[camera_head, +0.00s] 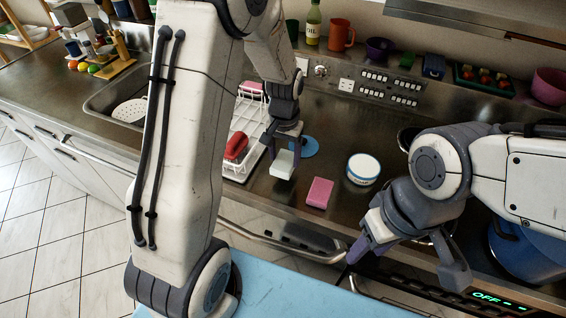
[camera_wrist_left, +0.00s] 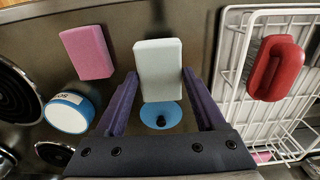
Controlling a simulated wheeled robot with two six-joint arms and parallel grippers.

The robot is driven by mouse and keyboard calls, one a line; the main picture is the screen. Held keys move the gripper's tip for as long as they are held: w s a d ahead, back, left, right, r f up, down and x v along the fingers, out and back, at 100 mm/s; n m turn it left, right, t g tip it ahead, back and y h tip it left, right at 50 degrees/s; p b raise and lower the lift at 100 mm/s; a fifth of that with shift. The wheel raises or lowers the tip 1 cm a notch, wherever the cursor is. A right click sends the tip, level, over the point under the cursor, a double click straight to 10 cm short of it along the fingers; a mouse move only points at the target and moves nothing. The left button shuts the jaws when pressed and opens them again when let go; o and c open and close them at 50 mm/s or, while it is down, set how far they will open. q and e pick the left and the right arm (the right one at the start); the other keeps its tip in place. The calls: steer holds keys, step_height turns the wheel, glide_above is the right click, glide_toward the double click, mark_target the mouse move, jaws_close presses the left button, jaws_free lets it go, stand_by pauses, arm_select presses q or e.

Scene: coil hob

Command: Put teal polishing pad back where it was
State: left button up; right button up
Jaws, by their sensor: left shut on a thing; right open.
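The teal polishing pad (camera_head: 282,165) looks like a pale, whitish-mint block. My left gripper (camera_head: 284,149) is shut on it, pointing down over the steel counter; it also shows between the fingers in the left wrist view (camera_wrist_left: 158,66). I cannot tell whether its underside touches the counter. A blue round disc (camera_head: 308,147) lies just behind it; in the left wrist view the disc (camera_wrist_left: 161,116) has a dark centre and is partly covered by the pad. My right gripper (camera_head: 405,265) is open and empty at the front right, over the counter's front edge.
A pink block (camera_head: 318,192) and a round white-lidded tub (camera_head: 363,169) stand to the right of the pad. A white wire rack (camera_head: 243,165) holding a red object (camera_head: 236,146) stands to the left. Mugs, a bottle and bowls line the back. Some counter is bare.

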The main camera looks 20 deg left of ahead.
mark_target(283, 161)
arm_select(q)
steer(key=shift+s+a+f, duration=0.1)
steer(key=shift+a+f, duration=0.1)
steer(key=shift+a, duration=0.05)
steer(key=shift+f, duration=0.4)
step_height(283, 161, down, 2)
steer(key=shift+f+p, duration=0.25)
steer(key=shift+p, duration=0.25)
steer(key=shift+f, duration=0.3)
steer(key=shift+f, duration=0.2)
steer(key=o, duration=1.2)
steer(key=shift+c, duration=0.2)
